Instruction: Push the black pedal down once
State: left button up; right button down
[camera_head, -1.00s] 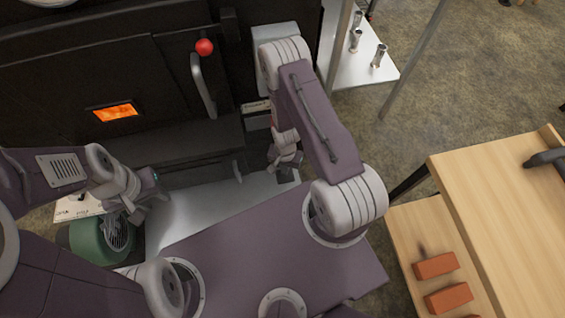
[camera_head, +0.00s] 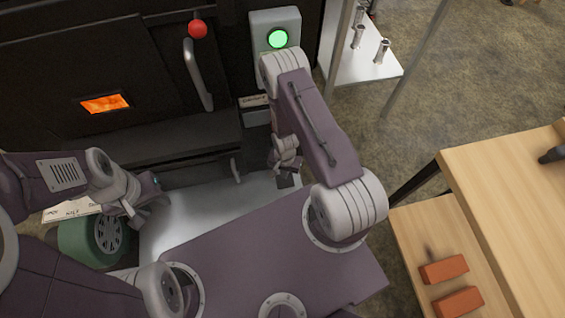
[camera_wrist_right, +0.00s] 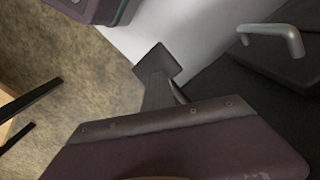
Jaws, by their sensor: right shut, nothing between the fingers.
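The black pedal (camera_head: 285,179) seems to be the small dark plate low in front of the black evaporator (camera_head: 60,80). In the right wrist view a dark square plate (camera_wrist_right: 157,58), likely the pedal, stands out against the pale metal sheet. My right gripper (camera_head: 286,162) points down just above it, shut and empty. In the wrist view its fingers overlap the plate's near edge; whether they touch it I cannot tell. My left gripper (camera_head: 140,208) hangs by a green wheel-like object (camera_head: 88,240); its jaws are unclear.
A grey box with a lit green lamp (camera_head: 277,38) is behind my right arm. A wooden bench (camera_head: 510,200) with bricks (camera_head: 444,269) stands at right.

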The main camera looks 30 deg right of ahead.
jog(key=shift+w+f, duration=0.25)
jog(key=shift+f, duration=0.25)
notch_tip(320, 180, up, 8)
jog(key=s+p, duration=0.1)
jog(key=p, duration=0.6)
jog(key=shift+s+f, duration=0.15)
jog(key=shift+s, duration=0.05)
jog(key=shift+a, duration=0.1)
